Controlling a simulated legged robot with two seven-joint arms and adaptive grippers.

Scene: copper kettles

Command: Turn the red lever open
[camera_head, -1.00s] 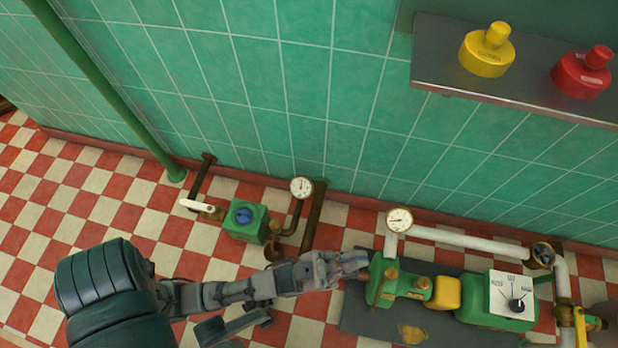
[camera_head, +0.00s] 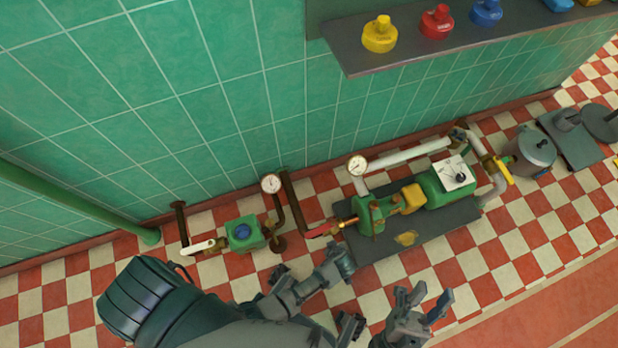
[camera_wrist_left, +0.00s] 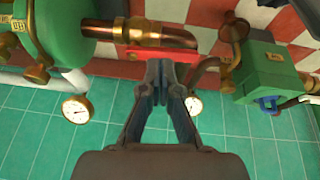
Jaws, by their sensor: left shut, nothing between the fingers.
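The red lever (camera_head: 322,229) sits on the brass pipe at the left end of the green pump (camera_head: 370,214). In the left wrist view the red lever (camera_wrist_left: 165,57) lies across the picture, beside a copper pipe elbow (camera_wrist_left: 165,36). My left gripper (camera_head: 342,260) is just in front of and below the lever in the head view. In the wrist view my left gripper (camera_wrist_left: 163,72) is shut, its fingertips overlapping the lever's near edge; whether they touch it I cannot tell. My right gripper (camera_head: 425,304) is open and empty, over the floor at lower right.
A green box with a blue knob (camera_head: 242,233) and a white lever (camera_head: 198,246) stand left of the red lever. Gauges (camera_head: 357,165) and white pipes (camera_head: 405,155) rise behind the pump. A shelf (camera_head: 400,57) with coloured caps hangs above.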

